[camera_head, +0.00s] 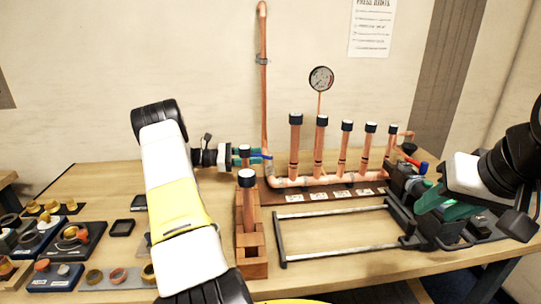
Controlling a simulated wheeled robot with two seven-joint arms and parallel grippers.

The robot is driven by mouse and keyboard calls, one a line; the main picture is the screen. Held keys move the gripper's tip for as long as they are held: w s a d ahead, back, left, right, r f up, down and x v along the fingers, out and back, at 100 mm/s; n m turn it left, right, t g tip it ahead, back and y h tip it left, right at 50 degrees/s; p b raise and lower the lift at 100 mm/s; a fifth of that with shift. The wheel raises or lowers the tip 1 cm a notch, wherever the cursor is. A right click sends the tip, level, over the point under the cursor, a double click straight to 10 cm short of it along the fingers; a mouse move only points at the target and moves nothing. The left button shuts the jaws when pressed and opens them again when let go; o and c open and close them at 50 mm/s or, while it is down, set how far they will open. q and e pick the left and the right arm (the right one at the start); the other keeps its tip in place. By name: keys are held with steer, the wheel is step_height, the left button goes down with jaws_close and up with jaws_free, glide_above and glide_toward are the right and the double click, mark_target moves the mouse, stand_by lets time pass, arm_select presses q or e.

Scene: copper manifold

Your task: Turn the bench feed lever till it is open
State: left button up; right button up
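A blue lever (263,156) sits low on the copper feed riser (263,100), beside the manifold's left end; I take it to be the bench feed lever. My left gripper (246,155) reaches in from the left with its teal fingers at the lever. The copper manifold (310,182) lies along the bench with several black-capped upright stubs. My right gripper (440,203), with teal fingers, is at the right by a dark tool; its grip is unclear.
A pressure gauge (321,79) stands above the manifold. A metal frame (340,250) lies at centre right. Trays of fittings (75,240) fill the left.

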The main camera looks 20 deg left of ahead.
arm_select(q)
jaws_close()
stand_by(1.4)
